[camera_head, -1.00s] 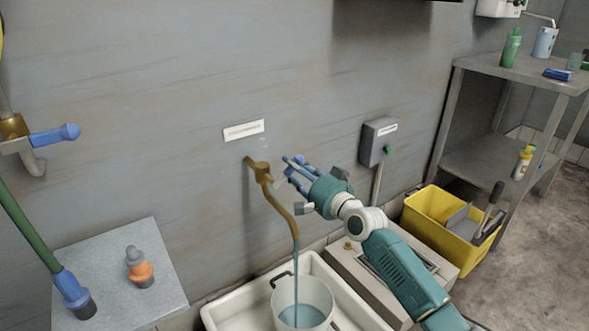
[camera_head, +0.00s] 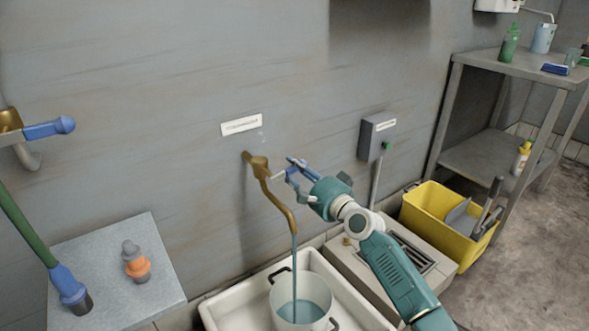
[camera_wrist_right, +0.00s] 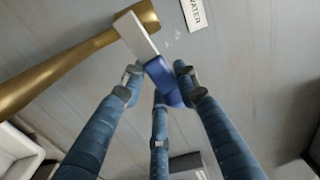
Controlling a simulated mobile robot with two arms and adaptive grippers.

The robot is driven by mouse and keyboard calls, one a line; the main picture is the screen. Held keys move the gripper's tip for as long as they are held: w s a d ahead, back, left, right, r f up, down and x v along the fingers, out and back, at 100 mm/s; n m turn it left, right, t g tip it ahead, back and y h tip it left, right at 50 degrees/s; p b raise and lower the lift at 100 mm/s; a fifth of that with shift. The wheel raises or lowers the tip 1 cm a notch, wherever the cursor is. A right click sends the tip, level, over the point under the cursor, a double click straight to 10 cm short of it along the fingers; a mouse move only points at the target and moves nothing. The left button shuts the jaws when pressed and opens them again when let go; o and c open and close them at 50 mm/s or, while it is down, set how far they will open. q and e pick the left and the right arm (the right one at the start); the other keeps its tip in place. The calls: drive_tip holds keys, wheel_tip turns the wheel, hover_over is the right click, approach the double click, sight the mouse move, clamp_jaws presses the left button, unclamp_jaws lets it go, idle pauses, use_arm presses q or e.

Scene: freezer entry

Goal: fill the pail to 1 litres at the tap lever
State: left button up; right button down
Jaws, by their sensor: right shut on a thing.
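The brass tap (camera_head: 262,170) sticks out from the grey wall, and its spout curves down over the pail. Its lever has a pale stem and a blue grip; the lever (camera_wrist_right: 163,80) shows clearly in the right wrist view. My right gripper (camera_head: 292,170) is shut on the lever's blue grip, and its fingers partly hide it in the head view. A stream of water (camera_head: 295,262) runs from the spout into the white pail (camera_head: 283,314), which stands upright in the sink. Water stands in the pail; I cannot read a level mark. My left gripper is not in view.
The white sink (camera_head: 239,309) surrounds the pail. A yellow bin (camera_head: 437,226) with tools and a metal shelf (camera_head: 497,81) stand to the right. A grey box (camera_head: 375,136) is on the wall. A grey slab (camera_head: 104,281) with an orange-grey fitting (camera_head: 136,262) is left.

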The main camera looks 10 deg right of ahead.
drive_tip(key=shift+s+a+f+m, duration=0.15)
drive_tip(key=shift+f+m, duration=0.15)
drive_tip(key=shift+f, duration=0.15)
drive_tip(key=shift+a+f+m, duration=0.15)
drive_tip(key=shift+f+m, duration=0.15)
drive_tip(key=shift+f, duration=0.15)
drive_tip(key=c, duration=1.3)
unclamp_jaws()
drive_tip(key=shift+c, duration=0.2)
drive_tip(key=shift+r, duration=0.2)
drive_tip(key=shift+d, duration=0.1)
drive_tip(key=shift+s+d, duration=0.1)
drive_tip(key=shift+s, duration=0.1)
drive_tip(key=v, duration=1.1)
drive_tip(key=shift+s, duration=0.2)
